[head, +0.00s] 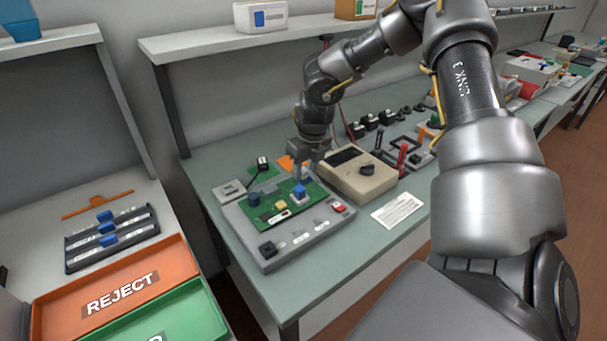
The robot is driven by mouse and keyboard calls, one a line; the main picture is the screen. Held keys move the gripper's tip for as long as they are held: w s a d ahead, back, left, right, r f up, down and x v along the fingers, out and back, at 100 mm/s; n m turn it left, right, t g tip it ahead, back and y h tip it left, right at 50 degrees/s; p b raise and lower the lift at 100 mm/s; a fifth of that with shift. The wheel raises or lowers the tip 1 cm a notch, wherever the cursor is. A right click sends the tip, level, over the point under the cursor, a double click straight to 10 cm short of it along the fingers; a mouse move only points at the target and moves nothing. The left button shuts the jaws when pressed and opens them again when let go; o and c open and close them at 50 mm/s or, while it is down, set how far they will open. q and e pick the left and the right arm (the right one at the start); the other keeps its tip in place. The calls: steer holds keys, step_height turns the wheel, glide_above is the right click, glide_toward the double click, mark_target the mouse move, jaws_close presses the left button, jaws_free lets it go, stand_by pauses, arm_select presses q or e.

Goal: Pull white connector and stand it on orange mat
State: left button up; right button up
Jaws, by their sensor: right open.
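My right gripper (308,168) reaches down over the right part of a green circuit board (274,214). It is open, with its fingertips close above a small blue-topped part with a pale lower side (299,193). I cannot tell whether the fingers touch that part, or whether it is the white connector. My left gripper is not in view.
The board sits on a grey test fixture (318,234) with buttons. A beige meter (360,178) stands close on the right. A small black-and-white item (262,163) with a cable stands behind the board. A shelf (200,42) hangs above; trays (180,258) lie left.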

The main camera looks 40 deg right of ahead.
steer(key=shift+f, duration=0.25)
steer(key=shift+c, duration=0.4)
steer(key=shift+f, duration=0.1)
jaws_close()
steer(key=shift+d+r, duration=0.1)
steer(key=shift+r, duration=0.2)
steer(key=shift+s+r, duration=0.1)
steer(key=shift+r, duration=0.35)
steer(key=shift+r, duration=0.1)
steer(key=shift+a+r, duration=0.25)
steer(key=shift+r, duration=0.05)
steer(key=shift+p, duration=0.3)
